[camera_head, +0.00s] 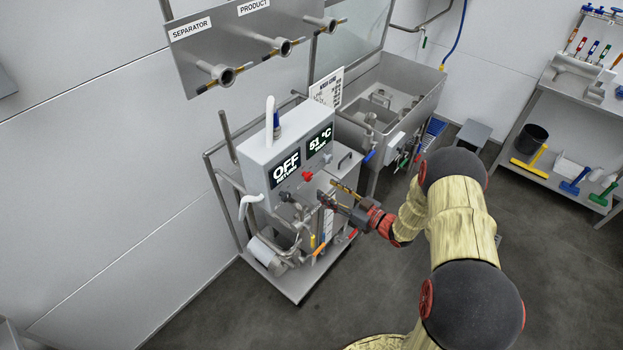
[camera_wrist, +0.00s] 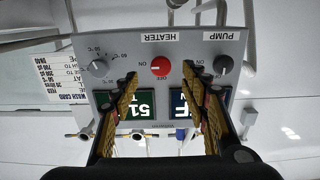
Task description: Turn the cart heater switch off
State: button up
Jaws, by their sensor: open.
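The cart heater switch is a round red knob (camera_wrist: 161,67) under the HEATER label, which appears upside down in the wrist view. It also shows as a small red knob (camera_head: 307,176) on the front of the grey control box. ON and OFF marks sit around it; I cannot clearly tell which one it points at. My gripper (camera_head: 328,191) is in front of the box, to the right of and below the knob in the head view.
The dark PUMP knob (camera_wrist: 223,65) and the temperature dial (camera_wrist: 98,68) flank the red knob. The box displays read OFF (camera_head: 285,168) and 51 °C (camera_head: 319,142). Pipes and valves crowd the cart (camera_head: 297,291) below. A steel sink (camera_head: 419,106) stands behind.

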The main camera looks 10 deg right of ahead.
aim_at(310, 177)
jog(key=x, duration=0.5)
jog(key=r+x, duration=0.1)
jog(key=x, duration=0.1)
jog(key=shift+w+a, duration=0.3)
jog(key=shift+w, duration=0.05)
jog(key=shift+c, duration=1)
jog(key=c, duration=0.9)
